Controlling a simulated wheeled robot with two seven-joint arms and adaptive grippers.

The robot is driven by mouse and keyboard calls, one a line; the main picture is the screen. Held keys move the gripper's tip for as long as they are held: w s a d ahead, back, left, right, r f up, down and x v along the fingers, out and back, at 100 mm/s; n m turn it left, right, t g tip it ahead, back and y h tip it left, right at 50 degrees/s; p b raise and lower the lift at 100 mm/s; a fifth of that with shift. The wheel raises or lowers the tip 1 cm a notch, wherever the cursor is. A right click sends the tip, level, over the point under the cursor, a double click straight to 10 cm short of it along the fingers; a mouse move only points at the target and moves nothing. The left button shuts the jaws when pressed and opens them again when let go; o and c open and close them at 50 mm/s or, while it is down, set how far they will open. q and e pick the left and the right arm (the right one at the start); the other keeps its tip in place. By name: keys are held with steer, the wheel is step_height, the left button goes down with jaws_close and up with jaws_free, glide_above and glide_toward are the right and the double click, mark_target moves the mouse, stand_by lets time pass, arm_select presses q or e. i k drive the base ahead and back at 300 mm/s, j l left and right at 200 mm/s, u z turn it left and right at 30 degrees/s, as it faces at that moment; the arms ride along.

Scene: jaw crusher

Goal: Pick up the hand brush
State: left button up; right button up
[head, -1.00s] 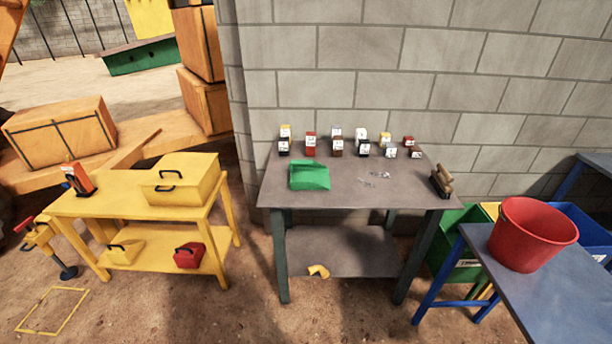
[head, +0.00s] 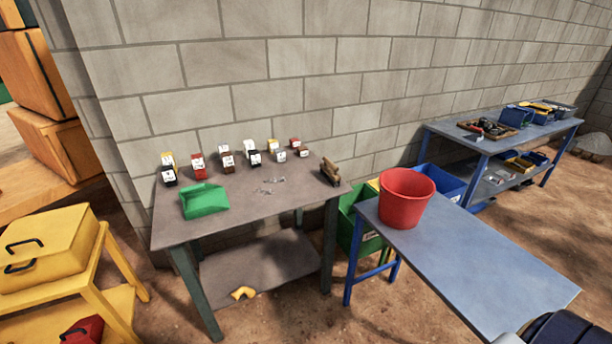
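The hand brush (head: 330,171) has a brown wooden handle and dark bristles. It lies at the right end of the grey table (head: 240,211), near the table's right edge. A green dustpan (head: 204,200) sits on the left part of the same table. Neither gripper shows in the head view. A dark, rounded part at the bottom right corner looks like a piece of my own arm.
Several small labelled boxes (head: 198,165) stand along the table's back. A red bucket (head: 405,198) stands on the blue table (head: 470,255), whose front is bare. Green (head: 352,226) and blue bins stand between the tables. A yellow bench is at left.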

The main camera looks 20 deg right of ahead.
mark_target(328, 170)
steer(key=i+l, duration=0.35)
steer(key=i, duration=0.15)
steer(key=i+l, duration=0.3)
steer(key=i, duration=0.2)
steer(key=i+l, duration=0.35)
steer(key=i, duration=0.15)
steer(key=z, duration=1.25)
